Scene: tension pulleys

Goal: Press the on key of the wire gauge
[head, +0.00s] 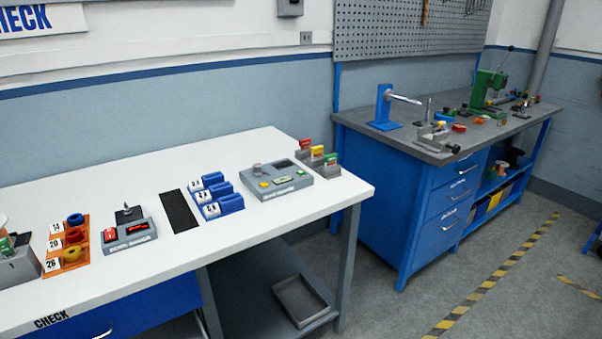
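A small dark grey device (130,235) stands on the white bench, left of centre. The label on its front is too small to read surely, but it looks like the wire gauge. Which part is the on key, I cannot tell. Neither of my grippers is in view.

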